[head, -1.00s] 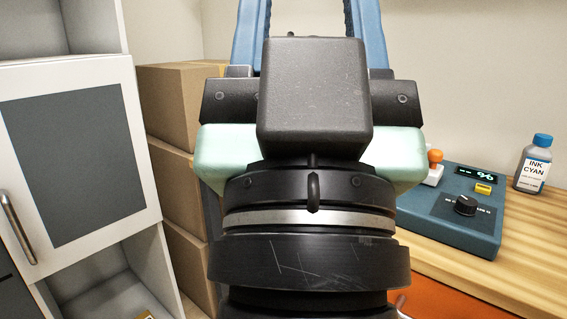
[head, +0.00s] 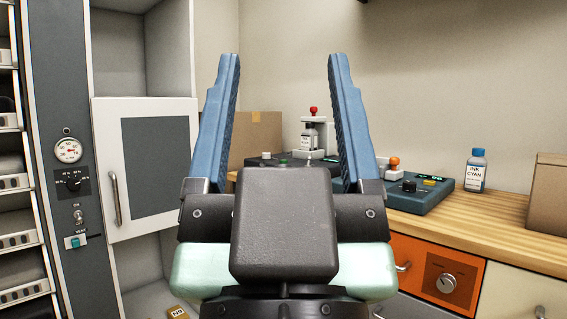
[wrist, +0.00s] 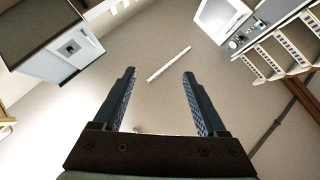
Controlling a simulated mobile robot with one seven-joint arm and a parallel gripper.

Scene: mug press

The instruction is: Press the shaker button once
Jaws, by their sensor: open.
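My gripper (head: 284,58) is open and empty, its blue fingers pointing up in the head view; it also shows in the wrist view (wrist: 159,74). Behind it on the bench is a dark machine (head: 262,161) with a small green button (head: 283,161), partly hidden by my gripper. A small labelled bottle (head: 309,138) stands there by a white frame with a red knob (head: 313,110). I cannot tell which machine is the shaker.
An ink bottle (head: 475,170) and a cardboard box (head: 549,195) stand on the wooden bench (head: 500,222) at right. A white cabinet door (head: 150,165) and a grey panel with a gauge (head: 68,150) are at left. The wrist view shows mostly bare floor.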

